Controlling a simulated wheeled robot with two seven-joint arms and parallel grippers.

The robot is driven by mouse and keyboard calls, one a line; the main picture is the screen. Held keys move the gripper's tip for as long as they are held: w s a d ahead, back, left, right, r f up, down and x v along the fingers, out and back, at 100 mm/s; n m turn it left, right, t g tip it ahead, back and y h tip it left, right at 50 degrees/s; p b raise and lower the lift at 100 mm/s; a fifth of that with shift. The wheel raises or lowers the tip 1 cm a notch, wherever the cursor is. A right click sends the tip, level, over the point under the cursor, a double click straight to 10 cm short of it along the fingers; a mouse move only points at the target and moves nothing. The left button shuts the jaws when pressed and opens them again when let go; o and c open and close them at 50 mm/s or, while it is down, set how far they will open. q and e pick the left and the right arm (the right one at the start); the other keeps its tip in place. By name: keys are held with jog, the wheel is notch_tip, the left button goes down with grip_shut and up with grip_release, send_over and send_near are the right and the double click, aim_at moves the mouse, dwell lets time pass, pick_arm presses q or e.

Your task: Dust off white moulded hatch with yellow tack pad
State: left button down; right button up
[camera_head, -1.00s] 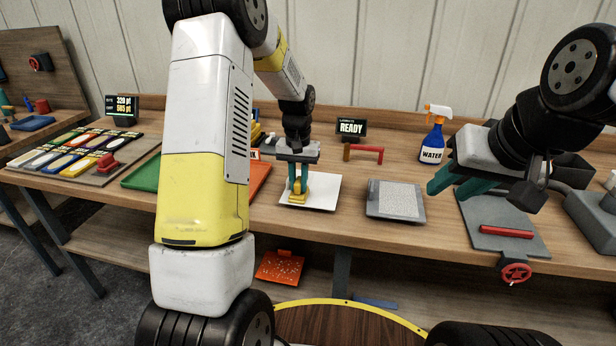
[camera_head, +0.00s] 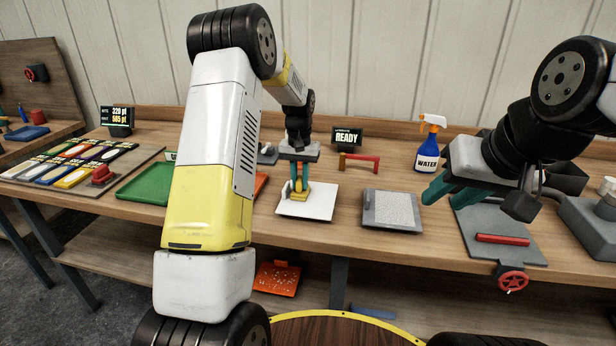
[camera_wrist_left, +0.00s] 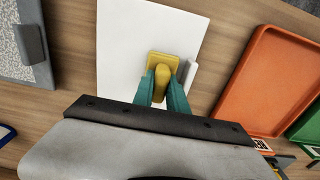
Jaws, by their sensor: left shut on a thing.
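The white moulded hatch (camera_head: 318,204) lies flat on the wooden bench as a pale square panel; it fills the upper middle of the left wrist view (camera_wrist_left: 125,60). My left gripper (camera_head: 299,182) points down over it, shut on the handle of the yellow tack pad (camera_head: 299,196). In the left wrist view the pad (camera_wrist_left: 162,68) rests on or just above the hatch, near a raised white bar; contact is hard to tell. My right gripper (camera_head: 448,190) hangs at the right above the bench, its teal fingers apart and empty.
A grey textured plate (camera_head: 391,209) lies right of the hatch. A green tray (camera_head: 146,188) and an orange tray (camera_wrist_left: 268,80) lie to its left. A water spray bottle (camera_head: 428,146), a red-handled tool (camera_head: 360,162) and a READY sign (camera_head: 347,138) stand behind. A grey vice plate (camera_head: 500,235) is at right.

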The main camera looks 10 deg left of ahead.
pick_arm(q)
jog(key=shift+w+d+f, duration=0.1)
jog(key=shift+w, duration=3.6)
notch_tip(320, 180, up, 7)
jog(key=shift+d, duration=0.15)
